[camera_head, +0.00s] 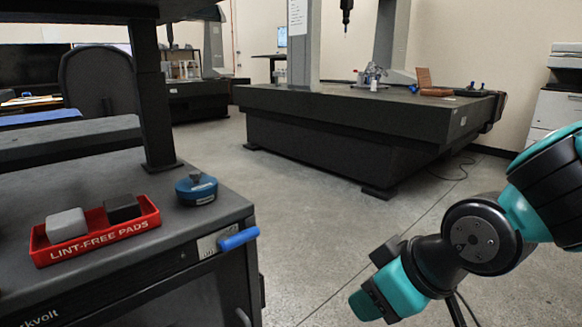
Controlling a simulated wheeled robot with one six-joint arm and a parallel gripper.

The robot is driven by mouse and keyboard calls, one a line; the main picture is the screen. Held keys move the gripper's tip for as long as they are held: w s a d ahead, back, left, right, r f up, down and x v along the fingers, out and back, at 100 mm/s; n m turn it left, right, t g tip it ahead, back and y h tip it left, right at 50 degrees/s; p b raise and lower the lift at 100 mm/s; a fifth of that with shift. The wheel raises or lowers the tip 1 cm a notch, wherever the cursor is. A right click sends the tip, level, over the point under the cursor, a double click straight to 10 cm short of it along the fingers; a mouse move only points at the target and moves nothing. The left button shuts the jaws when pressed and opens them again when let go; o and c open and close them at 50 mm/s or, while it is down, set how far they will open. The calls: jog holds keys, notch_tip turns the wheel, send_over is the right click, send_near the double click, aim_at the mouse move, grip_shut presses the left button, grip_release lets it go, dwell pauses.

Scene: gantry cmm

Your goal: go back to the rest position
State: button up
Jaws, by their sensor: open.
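My arm, black with teal caps, comes in from the right edge and bends down over the floor at the lower right. I cannot make out any gripper fingers in this view. The arm is clear of the bench on the left, with open floor between them. No object shows in contact with the visible arm links.
A dark bench (115,190) at left holds a red tray (147,222) with a grey block (66,225) and a black block (122,208), plus a blue round piece (196,188). A big dark measuring table (300,103) stands behind. Grey floor (290,230) between is clear.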

jog(key=s+d+r+m+g+p, duration=0.1)
jog(key=s+d+r+g+p, duration=0.15)
jog(key=s+r, duration=0.35)
jog(key=s+d+r+g+p, duration=0.1)
jog(key=s+r+g+p, duration=0.15)
jog(key=s+r, duration=0.3)
notch_tip(320, 180, up, 36)
jog(key=p, duration=3.7)
jog(key=shift+w+h, duration=0.3)
jog(key=shift+w, duration=0.05)
